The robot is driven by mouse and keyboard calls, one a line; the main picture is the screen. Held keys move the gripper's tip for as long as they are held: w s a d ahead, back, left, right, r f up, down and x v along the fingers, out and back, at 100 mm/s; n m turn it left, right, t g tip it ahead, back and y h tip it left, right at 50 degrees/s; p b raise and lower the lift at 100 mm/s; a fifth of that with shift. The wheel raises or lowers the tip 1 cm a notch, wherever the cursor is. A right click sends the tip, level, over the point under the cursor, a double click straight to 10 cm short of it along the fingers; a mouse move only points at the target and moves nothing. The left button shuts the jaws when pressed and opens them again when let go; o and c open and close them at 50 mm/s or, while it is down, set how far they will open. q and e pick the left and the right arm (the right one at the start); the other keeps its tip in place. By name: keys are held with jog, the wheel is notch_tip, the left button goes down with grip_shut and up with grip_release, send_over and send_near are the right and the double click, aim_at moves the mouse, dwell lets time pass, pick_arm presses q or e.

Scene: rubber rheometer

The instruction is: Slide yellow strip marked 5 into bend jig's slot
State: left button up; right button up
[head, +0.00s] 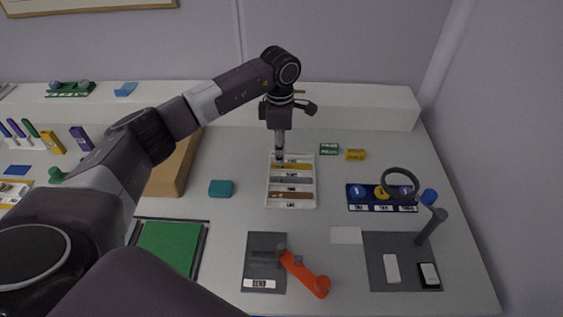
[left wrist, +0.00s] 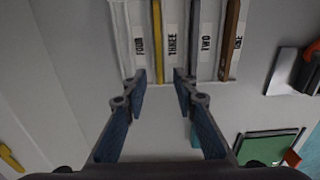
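The yellow strip (head: 295,167) lies in a slot of the white tray (head: 269,193), and it also shows in the left wrist view (left wrist: 158,35), between the labels FOUR and THREE. No number is readable on it. My left gripper (head: 279,158) points down at the tray's far end. In the left wrist view its fingertips (left wrist: 160,80) are apart, on either side of the yellow strip's line, with nothing between them. A dark mat with a small grey block (head: 266,242) and a red lever (head: 305,273) looks like the bend jig. Its slot is too small to make out. My right gripper is not in view.
A grey strip (head: 291,180) and a brown strip (head: 291,195) share the tray. A blue rack (head: 366,206) with a grey ring (head: 400,171) stands right. A grey post (head: 431,226) rises from another mat. A teal block (head: 221,188) lies left.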

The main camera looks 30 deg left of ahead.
aim_at(292, 166)
pick_arm(q)
jog(key=f, duration=0.1)
jog(key=f+p, duration=0.1)
jog(key=f, duration=0.1)
jog(key=shift+w+d+f, duration=0.1)
jog(key=shift+d+f, duration=0.1)
jog(key=shift+f, duration=0.2)
grip_shut()
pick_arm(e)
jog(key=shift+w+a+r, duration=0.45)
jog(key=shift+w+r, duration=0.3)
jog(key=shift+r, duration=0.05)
